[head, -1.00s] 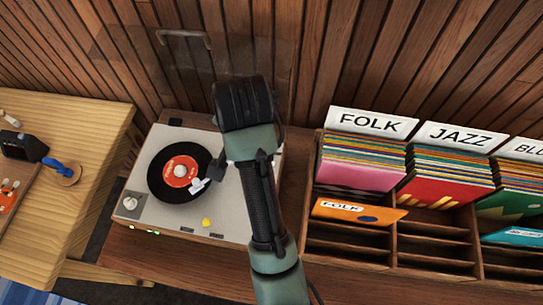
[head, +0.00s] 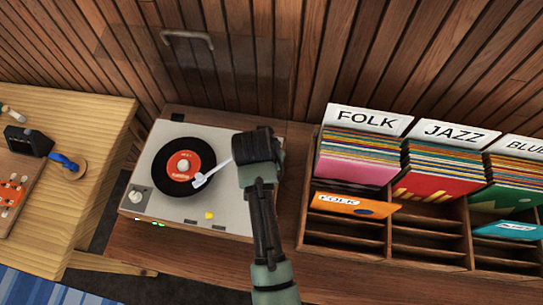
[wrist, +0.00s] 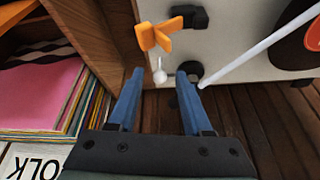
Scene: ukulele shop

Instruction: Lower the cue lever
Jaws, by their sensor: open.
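The turntable (head: 165,211) has a pale deck, a black record (head: 205,157) with a red label, and a white tonearm (head: 212,174) whose head is over the record. In the wrist view, the tonearm (wrist: 250,50) runs to the upper right. An orange piece with several flat arms (wrist: 155,36) and a small white knob on a thin stem (wrist: 160,75) show near the deck's edge. I cannot tell for sure which is the cue lever. My gripper (wrist: 161,82) is open, its blue fingers on either side of the white knob, apparently not touching it. In the head view my arm hides the gripper.
A record bin (head: 387,254) with FOLK and JAZZ dividers stands right of the turntable. A raised clear lid with a handle (head: 187,36) is behind the deck. A wooden bench (head: 75,215) with tools is at left. A yellow button (head: 209,215) is at the deck's front.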

